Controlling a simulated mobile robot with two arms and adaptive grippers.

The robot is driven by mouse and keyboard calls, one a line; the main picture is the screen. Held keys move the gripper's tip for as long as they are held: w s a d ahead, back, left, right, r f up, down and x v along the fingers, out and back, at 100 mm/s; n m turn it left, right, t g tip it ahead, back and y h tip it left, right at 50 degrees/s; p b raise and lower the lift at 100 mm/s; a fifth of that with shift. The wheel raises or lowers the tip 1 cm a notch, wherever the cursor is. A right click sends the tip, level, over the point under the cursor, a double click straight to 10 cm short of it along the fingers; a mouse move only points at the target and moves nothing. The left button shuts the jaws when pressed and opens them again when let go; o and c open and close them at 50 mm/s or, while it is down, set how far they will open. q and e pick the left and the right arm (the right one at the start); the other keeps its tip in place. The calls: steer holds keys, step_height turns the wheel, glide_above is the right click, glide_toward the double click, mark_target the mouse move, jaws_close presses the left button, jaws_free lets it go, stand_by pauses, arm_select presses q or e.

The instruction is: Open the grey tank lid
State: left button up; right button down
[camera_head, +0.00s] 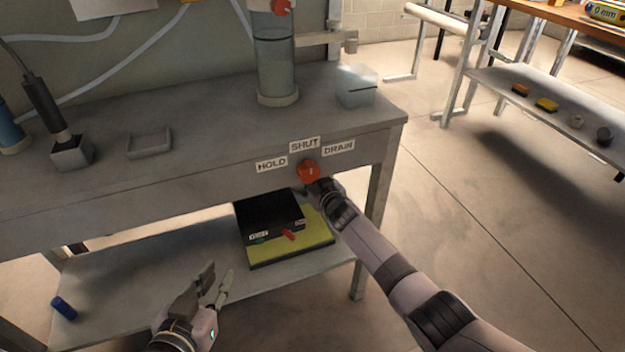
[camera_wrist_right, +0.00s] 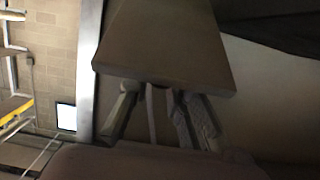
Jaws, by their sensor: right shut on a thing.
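A clear grey upright cylinder (camera_head: 276,62) stands on the bench and its top is cut off by the picture edge. A small pale grey box (camera_head: 356,86) stands right of it. I cannot tell which part is the grey tank lid. My right gripper (camera_head: 318,187) is at the orange knob (camera_head: 308,171) on the bench front, below the SHUT label, and is shut on it. In the right wrist view, its fingers (camera_wrist_right: 160,115) reach to a grey slab edge; the knob is hidden there. My left gripper (camera_head: 218,268) is open and empty, low in front of the lower shelf.
The bench top (camera_head: 205,120) also bears a shallow tray (camera_head: 149,142) and a black-handled tool (camera_head: 58,125). A black box (camera_head: 268,216) on a yellow-green base (camera_head: 318,240) and a blue cylinder (camera_head: 63,308) lie on the lower shelf (camera_head: 150,270).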

steer(key=shift+r, duration=0.1)
steer(key=c, duration=1.9)
jaws_free()
steer(key=shift+c, duration=0.2)
steer(key=shift+o, duration=1.3)
steer(key=shift+w+f, duration=0.15)
steer(key=shift+f, duration=0.05)
steer(key=shift+o, duration=1)
steer(key=shift+s, duration=0.2)
steer(key=shift+s+d, duration=0.3)
steer(key=shift+s, duration=0.15)
steer(key=v, duration=1)
steer(key=shift+s+r, duration=0.2)
steer(key=shift+s, duration=0.2)
